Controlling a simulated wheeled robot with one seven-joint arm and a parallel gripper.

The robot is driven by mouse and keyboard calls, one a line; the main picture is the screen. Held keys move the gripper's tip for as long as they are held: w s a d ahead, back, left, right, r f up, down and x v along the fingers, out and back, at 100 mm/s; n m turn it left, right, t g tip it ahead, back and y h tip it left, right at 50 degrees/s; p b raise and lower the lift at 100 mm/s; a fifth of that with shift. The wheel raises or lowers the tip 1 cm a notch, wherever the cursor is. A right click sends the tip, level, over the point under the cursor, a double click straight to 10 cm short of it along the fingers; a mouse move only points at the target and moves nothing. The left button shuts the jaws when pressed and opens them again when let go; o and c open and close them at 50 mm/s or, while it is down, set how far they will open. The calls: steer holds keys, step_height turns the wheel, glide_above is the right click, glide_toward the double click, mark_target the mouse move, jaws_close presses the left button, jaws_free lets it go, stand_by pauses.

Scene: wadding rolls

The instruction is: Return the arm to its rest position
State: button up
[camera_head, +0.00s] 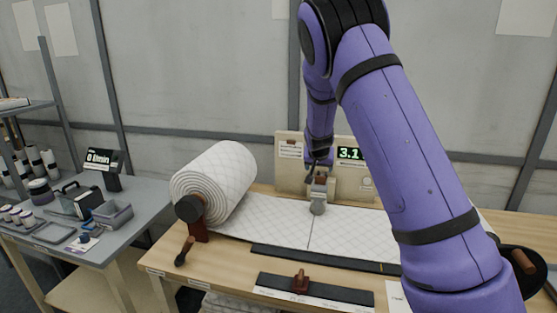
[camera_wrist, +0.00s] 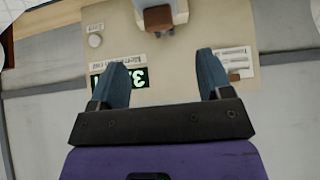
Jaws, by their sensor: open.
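My purple arm reaches across the right half of the head view and bends down at the back of the bench. My gripper (camera_head: 319,160) hangs in front of the beige panel (camera_head: 288,178), just above a grey part with a brown top (camera_head: 318,190). In the wrist view my gripper (camera_wrist: 162,64) shows two blue fingers spread wide with nothing between them. The brown-topped part (camera_wrist: 158,18) lies beyond the fingertips, apart from them.
A quilted white wadding roll (camera_head: 215,182) sits on the left of the wooden bench (camera_head: 225,262), its sheet (camera_head: 265,222) spread rightward under my arm. A green-lit display (camera_head: 349,153) is on the panel. A grey side table (camera_head: 135,215) holds trays and small items.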

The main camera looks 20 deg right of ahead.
steer(key=s+a+r+n+y, duration=0.15)
steer(key=s+a+r, duration=0.25)
steer(key=s+r, duration=0.65)
steer(key=s+a+r+n+y, duration=0.1)
steer(key=s+a+r+y, duration=0.2)
steer(key=s+a+r, duration=0.75)
steer(key=s+n+g, duration=0.1)
steer(key=s+n, duration=0.3)
steer(key=s, duration=2.2)
steer(key=shift+d+f, duration=0.25)
steer(key=shift+f, duration=0.05)
steer(key=shift+d, duration=0.1)
